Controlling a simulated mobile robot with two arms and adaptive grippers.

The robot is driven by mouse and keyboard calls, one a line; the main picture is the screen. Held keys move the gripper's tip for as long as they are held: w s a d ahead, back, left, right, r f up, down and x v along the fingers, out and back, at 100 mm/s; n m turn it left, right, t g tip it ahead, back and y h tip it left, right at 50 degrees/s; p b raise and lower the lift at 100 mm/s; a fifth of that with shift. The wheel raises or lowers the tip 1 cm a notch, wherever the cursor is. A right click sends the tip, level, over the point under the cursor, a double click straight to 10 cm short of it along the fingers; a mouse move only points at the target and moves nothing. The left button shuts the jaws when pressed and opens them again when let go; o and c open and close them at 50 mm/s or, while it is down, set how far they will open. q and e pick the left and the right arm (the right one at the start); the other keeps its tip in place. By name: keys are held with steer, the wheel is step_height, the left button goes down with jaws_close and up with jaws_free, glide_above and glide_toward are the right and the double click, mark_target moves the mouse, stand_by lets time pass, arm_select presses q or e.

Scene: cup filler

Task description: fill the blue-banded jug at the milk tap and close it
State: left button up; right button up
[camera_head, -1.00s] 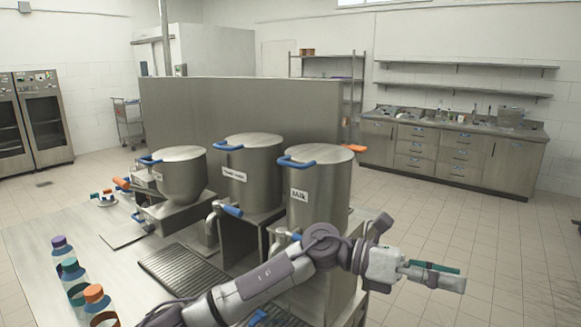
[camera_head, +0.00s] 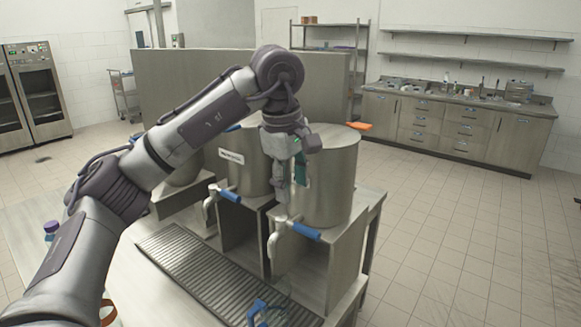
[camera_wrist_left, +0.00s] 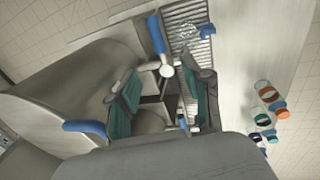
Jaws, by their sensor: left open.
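The milk tank (camera_head: 335,185) stands on a steel stand, its label mostly hidden by my left gripper. Its tap (camera_head: 276,242) has a blue lever (camera_head: 306,231) pointing right. My left gripper (camera_head: 289,192) hangs down just in front of the tank, above the tap. It is open and empty, with teal finger pads. In the left wrist view its fingers (camera_wrist_left: 163,98) stand apart, with the tap (camera_wrist_left: 166,71) showing beyond them. A clear jug (camera_wrist_left: 187,29) with a blue handle is on the drip grille; its handle (camera_head: 259,312) shows at the head view's bottom edge. I cannot make out its band or lid.
A second tank (camera_head: 235,160) with its own blue-levered tap (camera_head: 210,200) stands left of the milk tank. The drip grille (camera_head: 195,270) runs below the taps. Several bottles (camera_wrist_left: 268,98) stand at the table's side. The floor at right is clear.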

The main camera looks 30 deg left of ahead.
mark_target(298, 224)
arm_select(q)
steer(key=f, duration=0.3)
steer(key=w+f+p, duration=0.1)
steer(key=f, duration=0.1)
steer(key=f+p, duration=0.1)
steer(key=f, duration=0.2)
steer(key=shift+w+d+f, duration=0.1)
steer(key=shift+w+f, duration=0.2)
steer(key=shift+w, duration=0.05)
steer(key=shift+w+f, duration=0.15)
steer(key=shift+f, duration=0.45)
jaws_close()
